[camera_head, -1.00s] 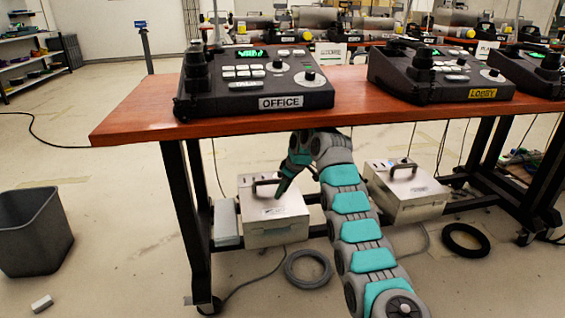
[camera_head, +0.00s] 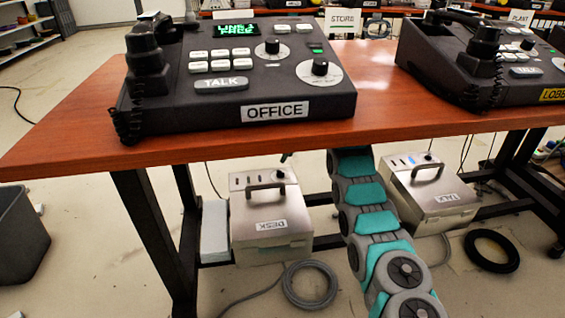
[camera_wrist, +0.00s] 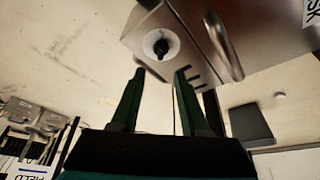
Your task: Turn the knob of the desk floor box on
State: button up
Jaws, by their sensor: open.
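The desk floor box (camera_head: 262,238) is a pale metal case with a top handle and a DESK label, standing under the table. Its small dark knob (camera_head: 280,174) is at the back right of its top. In the wrist view the knob (camera_wrist: 161,46) is black on a round white plate, on the box's metal face (camera_wrist: 195,20), beside several dark slots. My gripper (camera_wrist: 159,72) is open and empty, its two green fingers pointing toward the knob with the knob between their lines, apparently short of it. In the head view the tabletop hides most of the gripper.
The wooden tabletop (camera_head: 75,125) overhangs the box and carries the OFFICE phone console (camera_head: 240,80). A similar floor box (camera_head: 430,200) stands to the right of my arm. A coiled cable (camera_head: 310,285) and a black ring (camera_head: 492,250) lie on the floor.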

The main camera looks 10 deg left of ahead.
aim_at(280, 171)
jog(key=x, duration=0.7)
jog(key=shift+a+f, duration=0.1)
jog(key=shift+f, duration=0.2)
grip_shut()
dwell(0.4)
